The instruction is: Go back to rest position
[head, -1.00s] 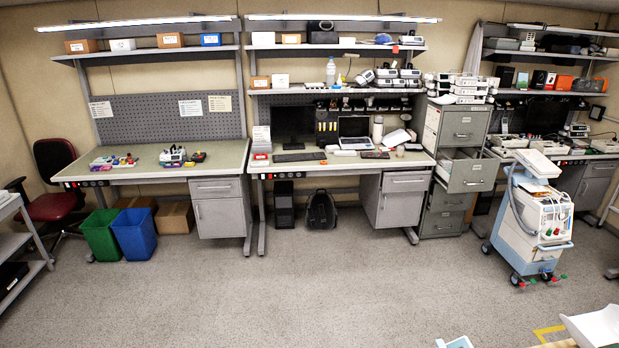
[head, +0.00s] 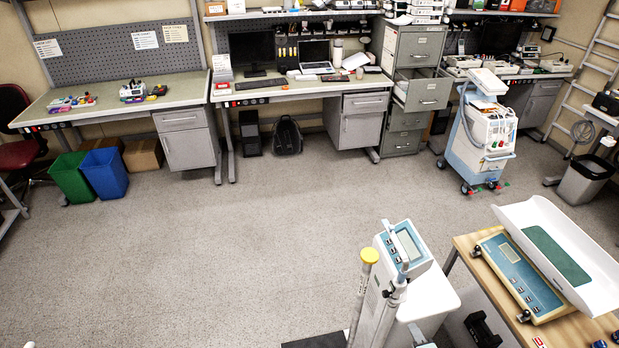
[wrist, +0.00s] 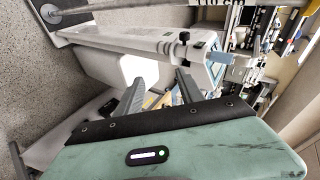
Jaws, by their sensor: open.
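My gripper (wrist: 160,92) shows in the wrist view, with two grey fingers apart and an empty gap between them. Its green housing (wrist: 180,150) fills the bottom of that view. A white column device with a blue panel (wrist: 214,66) lies beyond the fingers; I cannot tell how far away it is. My gripper is not visible in the head view.
In the head view, a white column scale (head: 402,250) stands at the lower middle. A wooden table (head: 470,243) with a tray scale (head: 522,277) is at the lower right. Workbenches (head: 110,97) and a wheeled cart (head: 484,135) stand behind. The grey floor (head: 230,240) is clear.

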